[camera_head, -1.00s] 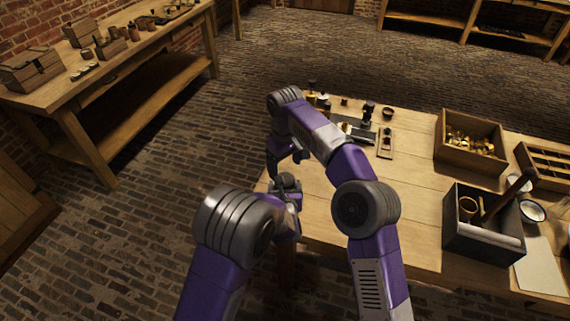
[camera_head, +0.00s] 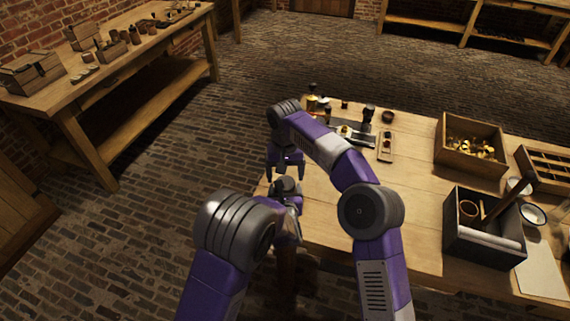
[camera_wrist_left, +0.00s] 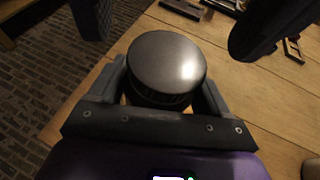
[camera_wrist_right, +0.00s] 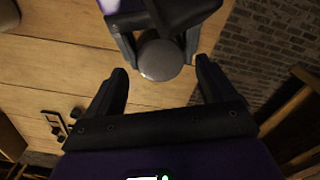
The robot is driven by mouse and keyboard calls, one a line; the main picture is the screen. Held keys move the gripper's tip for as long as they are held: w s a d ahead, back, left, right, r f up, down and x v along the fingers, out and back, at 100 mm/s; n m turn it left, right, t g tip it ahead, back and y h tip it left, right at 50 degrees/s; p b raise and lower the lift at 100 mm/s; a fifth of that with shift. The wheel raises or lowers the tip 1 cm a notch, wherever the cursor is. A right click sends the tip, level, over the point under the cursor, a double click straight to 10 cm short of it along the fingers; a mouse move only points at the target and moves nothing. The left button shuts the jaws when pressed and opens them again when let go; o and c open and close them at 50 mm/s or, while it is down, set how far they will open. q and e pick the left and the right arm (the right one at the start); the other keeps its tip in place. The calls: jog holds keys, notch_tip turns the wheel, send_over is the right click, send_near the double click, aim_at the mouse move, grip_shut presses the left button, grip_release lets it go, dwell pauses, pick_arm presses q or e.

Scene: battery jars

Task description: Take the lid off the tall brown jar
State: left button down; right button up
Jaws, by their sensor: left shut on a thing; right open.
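The jar's round dark lid (camera_wrist_left: 167,60) fills the middle of the left wrist view, with a ridged rim. The jar's body is mostly hidden below it. My left gripper (camera_wrist_left: 163,92) is shut around the jar just under the lid, one finger on each side. The lid also shows in the right wrist view (camera_wrist_right: 160,60) as a grey disc. My right gripper (camera_wrist_right: 161,70) is open and empty, its two fingers spread, with the lid seen between and beyond them. In the head view my right gripper (camera_head: 286,170) points down just above the lid and my left gripper.
The jar is at the table's (camera_head: 420,190) left edge. A long tray (camera_head: 352,133), small bottles and a narrow tray (camera_head: 386,147) stand further back. A wooden box (camera_head: 470,145) and a dark crate (camera_head: 483,240) are on the right. The table's middle is clear.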

jog(key=shift+f, duration=1.35)
jog(key=shift+c, duration=0.4)
jog(key=c, duration=1)
jog(key=n, duration=0.7)
jog(key=o, duration=1.2)
jog(key=shift+c, duration=0.2)
